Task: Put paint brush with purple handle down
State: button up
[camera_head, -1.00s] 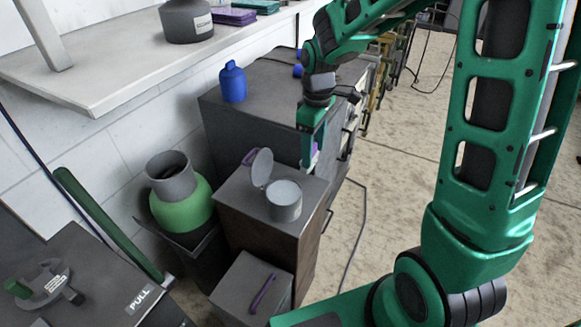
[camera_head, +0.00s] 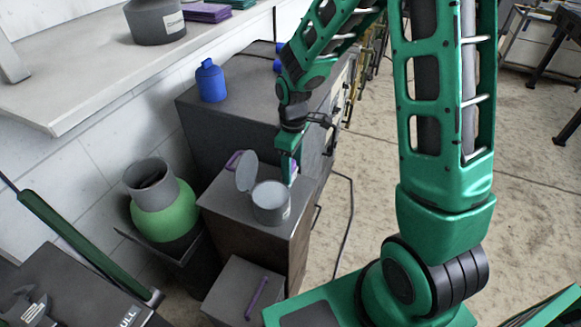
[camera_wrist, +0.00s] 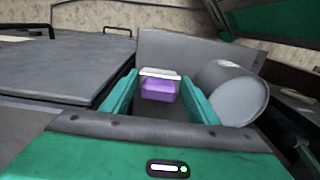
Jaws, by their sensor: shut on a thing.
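My gripper (camera_head: 289,172) is above the far right part of a grey cabinet top (camera_head: 222,205), just behind a grey can. In the wrist view its two teal fingers (camera_wrist: 160,98) are shut on the paint brush (camera_wrist: 158,90), which shows as a purple block with a pale edge. Its purple also shows beside the gripper in the head view (camera_head: 294,171). The rest of the brush is hidden, and I cannot tell whether it touches the cabinet top.
The grey can (camera_head: 271,204) stands close by, a round grey lid (camera_head: 247,171) upright beside it. A blue bottle (camera_head: 211,82) stands on the taller cabinet (camera_head: 235,120). A green-grey pot (camera_head: 160,202) is left.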

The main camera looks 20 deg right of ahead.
jog(key=shift+f, duration=0.2)
jog(key=o, duration=1.4)
jog(key=shift+f, duration=0.1)
notch_tip(320, 180, up, 12)
jog(key=s+d+r+m, duration=0.3)
jog(key=s+d+m, duration=0.1)
jog(key=s+d, duration=0.2)
jog(key=s+d+r+m, duration=0.3)
jog(key=s+d+m, duration=0.1)
jog(key=s+d, duration=0.2)
jog(key=s+d+m, duration=0.2)
jog(key=s+m, duration=0.1)
jog(key=s, duration=0.4)
jog(key=s+d+m, duration=0.2)
jog(key=s+m, duration=0.2)
jog(key=s, duration=0.4)
jog(key=shift+d, duration=0.25)
jog(key=shift+r, duration=0.1)
